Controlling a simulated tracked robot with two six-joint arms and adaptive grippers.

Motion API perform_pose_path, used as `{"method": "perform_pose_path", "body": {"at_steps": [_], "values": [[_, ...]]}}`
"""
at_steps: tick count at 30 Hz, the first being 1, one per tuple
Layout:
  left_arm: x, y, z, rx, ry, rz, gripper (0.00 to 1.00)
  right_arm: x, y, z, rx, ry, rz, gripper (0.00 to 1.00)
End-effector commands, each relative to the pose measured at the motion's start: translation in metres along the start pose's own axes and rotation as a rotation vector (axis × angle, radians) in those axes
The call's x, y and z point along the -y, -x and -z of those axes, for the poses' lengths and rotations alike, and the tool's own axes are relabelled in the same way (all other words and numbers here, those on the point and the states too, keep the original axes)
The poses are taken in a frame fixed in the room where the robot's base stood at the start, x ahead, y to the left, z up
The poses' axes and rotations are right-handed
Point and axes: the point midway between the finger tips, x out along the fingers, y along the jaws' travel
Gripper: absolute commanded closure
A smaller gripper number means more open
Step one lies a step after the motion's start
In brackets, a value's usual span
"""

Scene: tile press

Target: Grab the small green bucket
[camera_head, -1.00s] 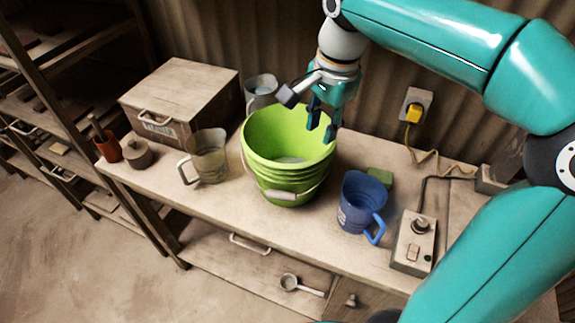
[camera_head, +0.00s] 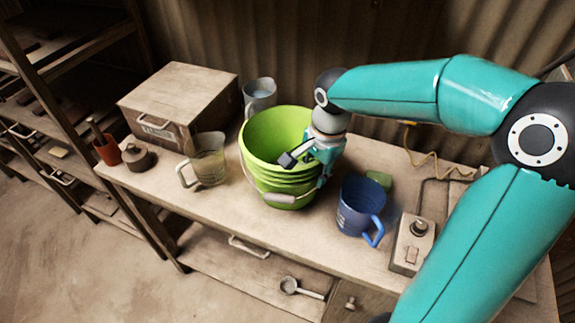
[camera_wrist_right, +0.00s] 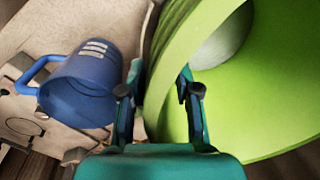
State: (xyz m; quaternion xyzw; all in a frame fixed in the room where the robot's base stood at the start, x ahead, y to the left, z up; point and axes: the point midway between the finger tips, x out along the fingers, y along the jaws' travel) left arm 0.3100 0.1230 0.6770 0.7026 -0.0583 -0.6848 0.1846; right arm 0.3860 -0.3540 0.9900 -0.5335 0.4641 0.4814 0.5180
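The green bucket (camera_head: 268,180) stands upright on the workbench, its white-gripped handle hanging at the front. My right gripper (camera_head: 323,166) is at the bucket's right side, pointing down over the rim. In the right wrist view, the fingers of the gripper (camera_wrist_right: 158,88) are spread, with the bucket wall (camera_wrist_right: 164,84) between them. One finger is outside the bucket and the other inside. The fingers look open, not closed on the wall. My left gripper is not in view.
A blue jug (camera_head: 360,205) stands close to the bucket's right; a green block (camera_head: 379,179) is behind it. A clear jug (camera_head: 207,163) stands left, a grey jug (camera_head: 260,93) behind. A switch box (camera_head: 412,243) and wooden box (camera_head: 180,98) are also on the workbench (camera_head: 225,205).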

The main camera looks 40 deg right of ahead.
Motion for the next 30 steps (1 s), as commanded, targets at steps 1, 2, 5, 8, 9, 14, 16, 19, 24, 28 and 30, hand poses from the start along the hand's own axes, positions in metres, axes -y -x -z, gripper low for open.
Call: {"method": "perform_pose_path", "body": {"at_steps": [1,2,5,8,9,14,16,19,24,28,30], "values": [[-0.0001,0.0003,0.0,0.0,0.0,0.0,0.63,-0.0004,-0.0031,0.0002,0.0,-0.001,-0.001,0.68],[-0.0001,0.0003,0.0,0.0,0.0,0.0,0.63,-0.0002,-0.0041,0.0002,0.0,-0.001,0.0,0.68],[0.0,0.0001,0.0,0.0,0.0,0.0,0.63,0.0002,-0.0049,0.0002,0.0,0.0,0.002,0.68],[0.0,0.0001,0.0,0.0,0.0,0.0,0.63,0.0001,-0.0047,0.0001,0.0,-0.001,0.001,0.68],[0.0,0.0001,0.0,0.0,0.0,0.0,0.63,0.0001,-0.0047,0.0001,0.0,-0.001,0.001,0.71],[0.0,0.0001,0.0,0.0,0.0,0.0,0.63,0.0001,-0.0045,0.0001,0.0,-0.001,0.001,0.98],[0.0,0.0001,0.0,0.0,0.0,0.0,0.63,0.0001,-0.0045,0.0,0.0,0.0,0.001,1.0],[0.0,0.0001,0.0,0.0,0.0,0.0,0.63,0.0002,-0.0044,0.0,0.0,0.0,0.001,1.0],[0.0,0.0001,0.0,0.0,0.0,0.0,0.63,0.0003,-0.0043,0.0,0.0,0.0,0.002,1.0],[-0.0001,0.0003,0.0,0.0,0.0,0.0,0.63,0.0014,-0.0031,0.0003,-0.001,-0.001,0.006,1.0],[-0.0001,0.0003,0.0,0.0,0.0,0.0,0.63,0.0014,-0.0032,0.0002,-0.001,-0.001,0.006,1.0]]}}
